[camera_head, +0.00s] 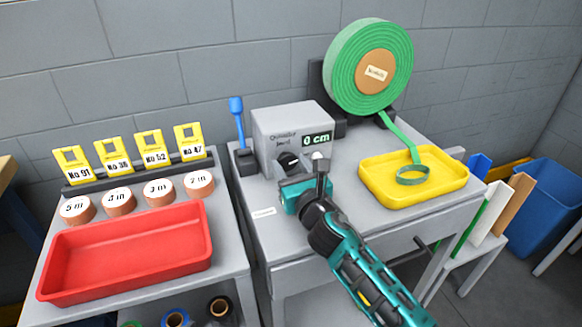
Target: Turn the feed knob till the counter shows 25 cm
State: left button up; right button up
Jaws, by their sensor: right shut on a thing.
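The grey counter box (268,125) stands on the right-hand table against the wall. Its display (318,139) reads 0 cm. The black feed knob (289,160), with a pale mark, is on the front of the box below the display, partly covered by my gripper. My right gripper (304,168), teal and black, reaches in from the lower right and is shut on the feed knob. A large roll of green strip (343,62) stands behind to the right, and its strip runs down to a loop (413,175) in the yellow tray (375,188). My left gripper is out of view.
A blue-handled tool (237,108) stands upright left of the box. The left table holds a red tray (75,262), several round labelled blocks (118,201) and yellow number cards (113,155). A blue bin (545,200) is on the floor at right.

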jog(key=shift+c, duration=0.6)
jog(key=shift+m, duration=0.3)
jog(key=shift+f+m, duration=0.1)
jog(key=shift+m, duration=3)
jog(key=o, duration=1)
jog(key=shift+o, duration=0.2)
jog(key=shift+s+d, duration=0.1)
jog(key=p+v, duration=0.1)
jog(key=v, duration=1.1)
jog(key=shift+s+d+p, duration=0.1)
jog(key=shift+s+p, duration=0.25)
